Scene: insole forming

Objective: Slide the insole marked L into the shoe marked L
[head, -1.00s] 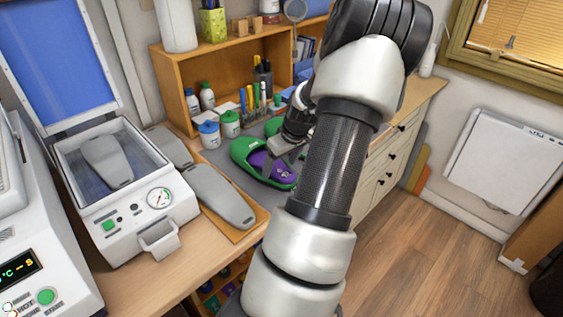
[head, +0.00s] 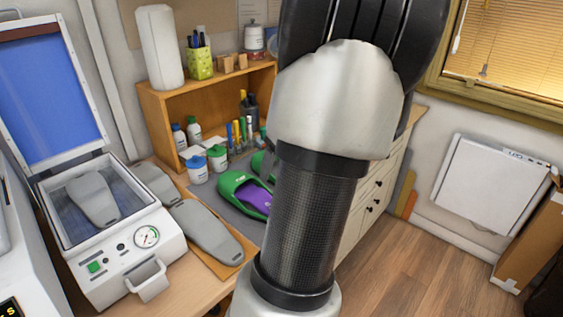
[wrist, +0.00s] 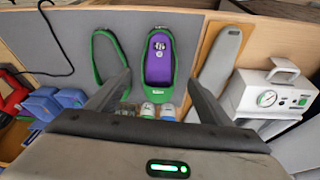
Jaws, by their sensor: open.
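A green shoe (head: 232,184) with a purple insole (head: 254,196) in it lies on the grey mat, left of my arm in the head view. In the wrist view the purple insole (wrist: 159,58) lies within the green rim of this shoe (wrist: 146,76). A second green shoe (wrist: 97,67) lies to its left with a grey inside; my arm mostly hides it in the head view. No L can be read on shoes or insole. My gripper (wrist: 160,80) is open and empty, its fingers spread either side of the purple-filled shoe's near end. My arm hides it in the head view.
A grey foot-shaped form (head: 207,230) lies on a brown board beside the mat. A white press (head: 110,240) with an open blue lid stands at left. Jars (head: 197,168) and a wooden shelf (head: 160,110) stand behind. Blue blocks (wrist: 45,103) show at left in the wrist view.

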